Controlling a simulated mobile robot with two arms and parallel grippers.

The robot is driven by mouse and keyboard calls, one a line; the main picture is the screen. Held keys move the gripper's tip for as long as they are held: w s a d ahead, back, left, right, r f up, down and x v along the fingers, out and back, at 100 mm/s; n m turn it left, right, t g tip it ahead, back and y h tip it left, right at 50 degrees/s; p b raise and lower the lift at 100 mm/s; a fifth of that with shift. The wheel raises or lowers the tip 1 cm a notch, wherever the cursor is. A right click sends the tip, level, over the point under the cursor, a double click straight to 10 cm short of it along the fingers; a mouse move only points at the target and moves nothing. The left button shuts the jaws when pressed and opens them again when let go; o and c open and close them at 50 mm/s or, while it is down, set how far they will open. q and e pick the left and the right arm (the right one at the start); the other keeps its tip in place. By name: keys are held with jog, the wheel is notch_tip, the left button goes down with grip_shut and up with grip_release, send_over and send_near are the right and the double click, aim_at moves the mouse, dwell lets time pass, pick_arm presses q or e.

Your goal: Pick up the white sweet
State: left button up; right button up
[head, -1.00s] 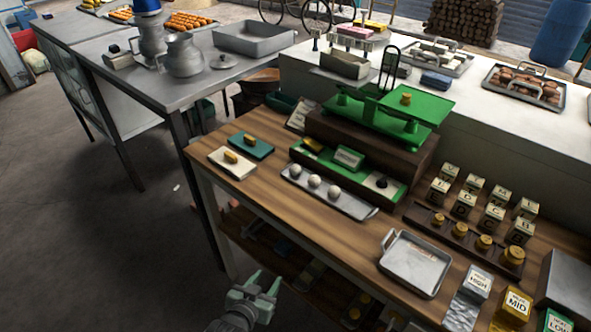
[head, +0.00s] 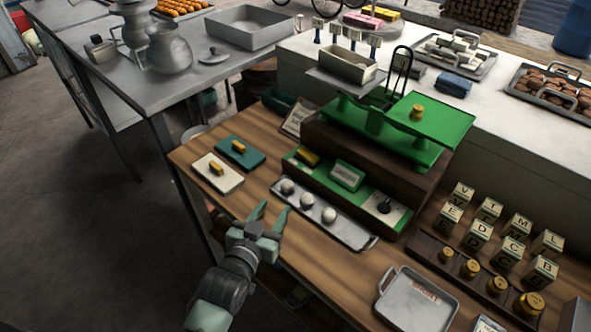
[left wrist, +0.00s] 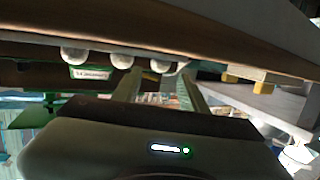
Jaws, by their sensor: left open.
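Three round white sweets lie in a row on a narrow metal tray (head: 348,233): one at the left end (head: 287,187), one in the middle (head: 307,198) and one at the right (head: 329,215). They also show along the top of the left wrist view, for example the middle one (left wrist: 122,60). My left gripper (head: 270,212) is open and empty, at the near edge of the wooden table, just in front and left of the tray. Its fingers point toward the tray and do not touch a sweet. My right gripper is out of view.
A green balance scale (head: 440,130) stands behind the tray on a dark block. A white board (head: 218,182) and a teal board (head: 240,155) with yellow pieces lie to the left. A metal pan (head: 418,305), letter cubes and brass weights sit to the right.

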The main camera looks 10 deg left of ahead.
aim_at(285, 188)
pick_arm(q)
jog(key=shift+x, duration=0.95)
jog(key=w+p, duration=0.2)
jog(key=w, duration=0.1)
jog(key=shift+w+d+r, duration=0.2)
jog(key=x, duration=0.3)
jog(key=shift+f, duration=0.25)
jog(key=shift+s, duration=0.1)
jog(key=c, duration=0.7)
grip_shut()
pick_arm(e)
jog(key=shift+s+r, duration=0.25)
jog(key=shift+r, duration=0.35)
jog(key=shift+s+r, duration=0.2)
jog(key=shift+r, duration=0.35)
